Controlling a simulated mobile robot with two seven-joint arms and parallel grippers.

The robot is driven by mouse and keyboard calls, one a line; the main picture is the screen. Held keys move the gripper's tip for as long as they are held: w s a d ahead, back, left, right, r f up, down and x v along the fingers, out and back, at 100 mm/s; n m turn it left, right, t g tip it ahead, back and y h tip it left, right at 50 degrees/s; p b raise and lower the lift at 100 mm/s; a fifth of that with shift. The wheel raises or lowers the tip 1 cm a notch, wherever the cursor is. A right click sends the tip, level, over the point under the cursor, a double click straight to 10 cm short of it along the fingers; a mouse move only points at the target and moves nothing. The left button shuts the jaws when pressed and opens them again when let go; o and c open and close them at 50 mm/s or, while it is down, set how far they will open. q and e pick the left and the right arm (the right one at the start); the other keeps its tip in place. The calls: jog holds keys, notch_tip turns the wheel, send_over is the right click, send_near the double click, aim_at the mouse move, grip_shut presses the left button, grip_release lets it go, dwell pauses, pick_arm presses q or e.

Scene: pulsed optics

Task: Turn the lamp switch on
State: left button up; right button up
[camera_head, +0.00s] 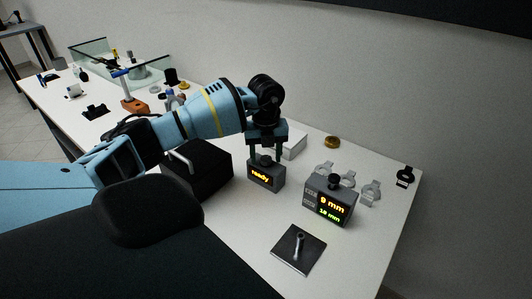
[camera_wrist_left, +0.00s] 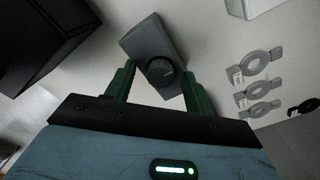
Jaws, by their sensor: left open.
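A small dark grey box (camera_head: 266,180) with an orange display reading "ready" and a round black knob on top stands on the white table. It looks like the lamp switch, though no label confirms this. In the wrist view the box (camera_wrist_left: 148,38) lies beyond the fingers, with its knob (camera_wrist_left: 162,72) between them. My left gripper (camera_head: 265,155) points down right above the box. Its two green fingers (camera_wrist_left: 160,76) are open, one on each side of the knob. Whether they touch it, I cannot tell. My right gripper is not in view.
Right of it stands a grey box (camera_head: 330,201) with a knob and a "9 mm" display. A black box (camera_head: 203,168) is to the left. Grey ring mounts (camera_head: 370,192) stand behind. A post on a black plate (camera_head: 299,250) is in front. A wall runs behind the table.

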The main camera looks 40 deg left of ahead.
pick_arm(q)
jog(key=c, duration=1)
jog(key=shift+o, duration=0.2)
jog(key=shift+m, duration=0.4)
jog(key=m, duration=0.4)
jog(key=shift+m, duration=0.4)
jog(key=m, duration=0.6)
jog(key=shift+m, duration=0.3)
jog(key=o, duration=1)
jog(key=shift+c, duration=0.2)
